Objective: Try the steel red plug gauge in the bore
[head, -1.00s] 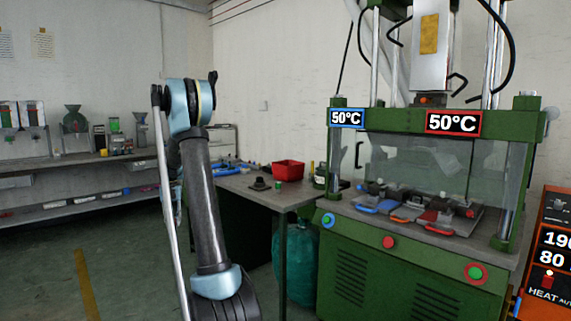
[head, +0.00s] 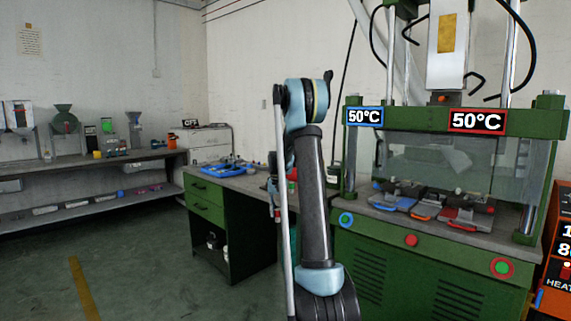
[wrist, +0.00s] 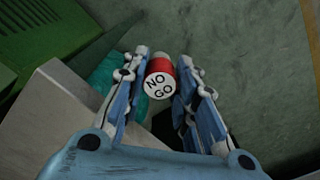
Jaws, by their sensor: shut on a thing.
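My gripper (wrist: 163,66) is shut on the red plug gauge (wrist: 160,66) in the wrist view. The gauge's white end face reads "NO GO" and points toward the wrist camera. A paler end shows beyond the red band. The gauge is held over the floor, beside a grey surface edge. No bore can be made out in the views now; my arm covers part of the bench top.
A bench (head: 228,181) with green drawers carries a blue tray (head: 228,169). The green press (head: 405,240) stands to its right, with moulds (head: 393,199) on its bed. A long shelf (head: 90,160) runs along the left wall. The floor at left is clear.

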